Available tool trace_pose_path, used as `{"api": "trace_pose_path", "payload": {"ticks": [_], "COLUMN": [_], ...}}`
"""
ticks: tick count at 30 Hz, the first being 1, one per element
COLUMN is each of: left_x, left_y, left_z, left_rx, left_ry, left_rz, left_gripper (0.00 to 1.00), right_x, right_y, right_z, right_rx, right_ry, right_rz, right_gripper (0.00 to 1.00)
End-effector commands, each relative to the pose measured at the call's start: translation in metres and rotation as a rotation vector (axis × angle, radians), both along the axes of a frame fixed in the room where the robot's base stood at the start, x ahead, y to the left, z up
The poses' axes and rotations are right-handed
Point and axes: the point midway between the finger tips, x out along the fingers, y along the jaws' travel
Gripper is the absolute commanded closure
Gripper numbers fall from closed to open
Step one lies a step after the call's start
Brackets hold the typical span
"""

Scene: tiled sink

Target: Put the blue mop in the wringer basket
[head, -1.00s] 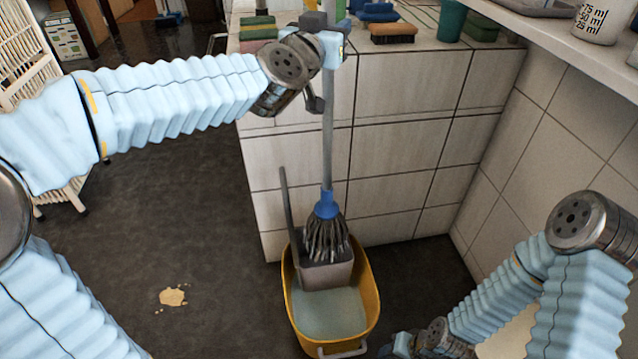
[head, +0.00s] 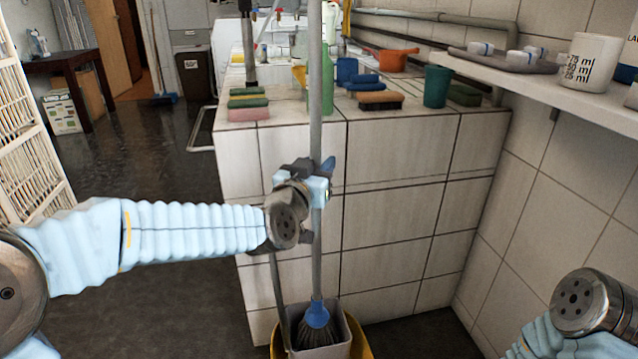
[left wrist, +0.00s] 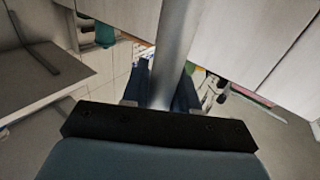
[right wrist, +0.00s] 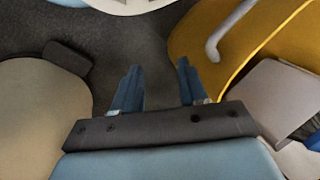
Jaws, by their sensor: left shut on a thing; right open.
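The mop has a long grey handle (head: 316,110), a blue socket (head: 317,315) and dark grey strands (head: 318,335). It stands nearly upright. My left gripper (head: 319,184) is shut around the handle in front of the tiled counter; the handle also shows between its fingers in the left wrist view (left wrist: 172,60). The strands show within the rim of the grey wringer basket (head: 346,350); their lower ends are hidden. My right gripper (right wrist: 158,82) is open and empty, beside the yellow bucket (right wrist: 195,45) in the right wrist view. The head view does not show its fingers.
The yellow bucket carries the basket, which has an upright lever (head: 279,295). The tiled counter (head: 395,150) behind holds sponges, a brush (head: 380,100) and a green cup (head: 437,86). A shelf (head: 540,85) juts out at the right. Dark floor lies open at left.

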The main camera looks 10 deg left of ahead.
Motion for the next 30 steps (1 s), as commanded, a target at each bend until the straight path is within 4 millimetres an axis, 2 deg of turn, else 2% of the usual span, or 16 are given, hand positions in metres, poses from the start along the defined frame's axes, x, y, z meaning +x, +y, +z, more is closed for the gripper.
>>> {"api": "trace_pose_path", "payload": {"ticks": [1,5,16,17,21,30], "left_x": [0.0,0.0,0.0,0.0,0.0,0.0], "left_y": [0.0,0.0,0.0,0.0,0.0,0.0], "left_z": [-0.011,-0.029,-0.033,-0.033,-0.032,-0.03], "left_rx": [-0.001,0.0,-0.002,-0.001,-0.001,-0.001], "left_ry": [0.001,0.0,-0.003,0.0,0.001,0.001], "left_rz": [0.002,0.001,0.001,0.001,0.001,0.001], "left_gripper": [1.0,1.0,1.0,0.67,0.46,0.46], "right_x": [0.0,0.0,0.0,0.0,0.0,0.0], "right_y": [0.0,0.0,0.0,0.0,0.0,0.0], "right_z": [-0.004,-0.008,-0.011,-0.01,-0.009,-0.007], "right_rx": [0.0,0.0,0.001,0.001,0.001,0.001], "right_ry": [0.0,0.001,0.002,0.002,0.002,0.002], "right_rz": [-0.001,-0.001,0.001,0.001,0.001,0.001], "right_gripper": [0.57,0.57,0.57,0.57,0.57,0.57]}}
